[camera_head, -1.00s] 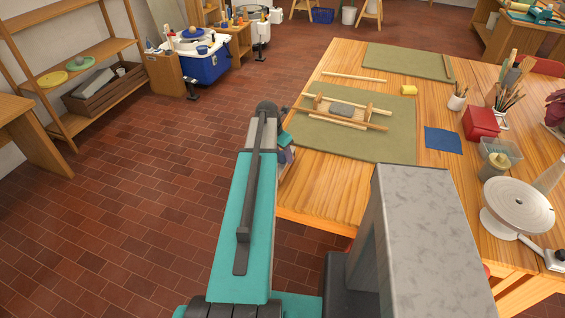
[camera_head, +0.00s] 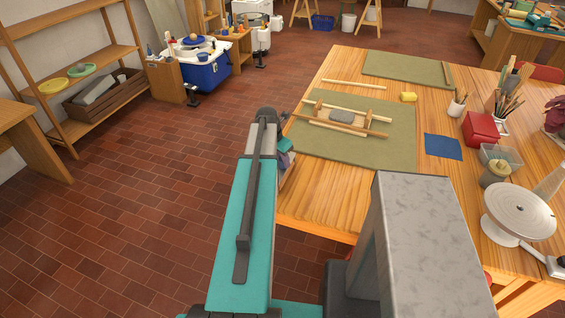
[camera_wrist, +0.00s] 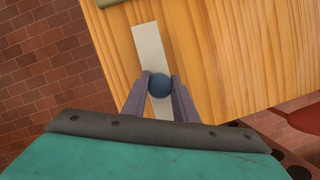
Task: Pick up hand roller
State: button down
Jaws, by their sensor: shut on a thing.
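My gripper (camera_wrist: 159,98) shows in the wrist view over the wooden table (camera_wrist: 205,40). Its two grey-purple fingers are shut on a small dark blue round thing (camera_wrist: 159,85). I cannot tell whether this is an end of the hand roller. A pale flat strip (camera_wrist: 148,45) runs behind the blue thing, away from the gripper; I cannot tell whether the two are joined. In the head view my arm hides most of the gripper, by the table's left edge, and the held thing is not clear there. No other hand roller can be made out.
A green mat (camera_head: 330,152) on the table bears wooden sticks and a grey lump (camera_head: 341,115). A red box (camera_head: 481,129), brushes in pots, a blue cloth (camera_head: 443,147) and a turntable (camera_head: 518,208) stand to the right. Brick floor is free at left.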

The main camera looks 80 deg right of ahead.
jog(key=shift+r+b, duration=0.7)
jog(key=shift+r, duration=0.8)
jog(key=w+a+r+b, duration=0.1)
jog(key=a+b, duration=0.4)
jog(key=a, duration=0.8)
jog(key=shift+w+a, duration=0.15)
jog(key=shift+w, duration=0.55)
jog(key=shift+b, duration=0.35)
jog(key=a+b, duration=0.1)
jog(key=b, duration=0.2)
jog(key=shift+w, duration=0.1)
jog(key=shift+b, duration=0.55)
jog(key=shift+a+r+b, duration=0.1)
jog(key=shift+a+b, duration=0.3)
jog(key=shift+b, duration=0.7)
jog(key=shift+a+r+b, duration=0.2)
jog(key=shift+a+b, duration=0.15)
jog(key=shift+b, duration=0.3)
